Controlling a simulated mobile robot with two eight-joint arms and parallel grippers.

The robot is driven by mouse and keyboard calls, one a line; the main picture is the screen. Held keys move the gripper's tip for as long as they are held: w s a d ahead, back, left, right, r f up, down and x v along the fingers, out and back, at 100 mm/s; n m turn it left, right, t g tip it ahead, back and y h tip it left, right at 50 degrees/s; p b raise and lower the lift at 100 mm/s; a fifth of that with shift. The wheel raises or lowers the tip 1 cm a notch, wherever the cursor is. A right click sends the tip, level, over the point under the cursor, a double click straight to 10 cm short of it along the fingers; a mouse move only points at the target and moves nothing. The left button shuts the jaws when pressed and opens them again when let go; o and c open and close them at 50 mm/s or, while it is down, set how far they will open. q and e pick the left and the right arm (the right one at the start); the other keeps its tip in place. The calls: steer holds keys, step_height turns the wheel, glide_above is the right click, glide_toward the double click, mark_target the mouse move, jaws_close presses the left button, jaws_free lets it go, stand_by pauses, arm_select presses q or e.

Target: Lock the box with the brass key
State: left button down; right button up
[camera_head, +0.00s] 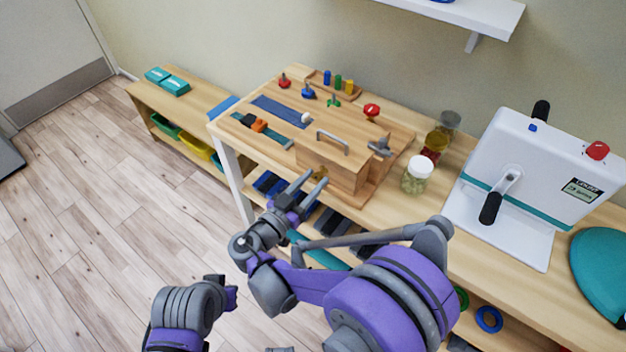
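The wooden box (345,172) with a grey handle on its lid stands on the wooden board on the bench. A small brass-coloured piece (320,172) shows at the box's front face; I cannot tell whether it is the key or the lock plate. My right gripper (317,179) is in front of that face, its two fingers apart and pointing at the brass piece. I see nothing clearly held between them. My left gripper (228,290) is low at the lower left, over the floor and away from the box; its fingers do not show clearly.
The wooden board (395,165) carries coloured knobs, sliders and a grey latch (380,147). Jars (417,174) stand right of the box. A white machine (545,165) with a black-handled crank and a teal cushion (600,262) fill the bench's right.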

jaws_close()
steer(key=shift+n, duration=0.3)
steer(key=n+b, duration=0.1)
steer(key=n, duration=1.5)
steer(key=shift+r+n+b, duration=0.1)
steer(key=shift+n+b, duration=0.2)
steer(key=shift+b, duration=0.1)
stand_by(0.4)
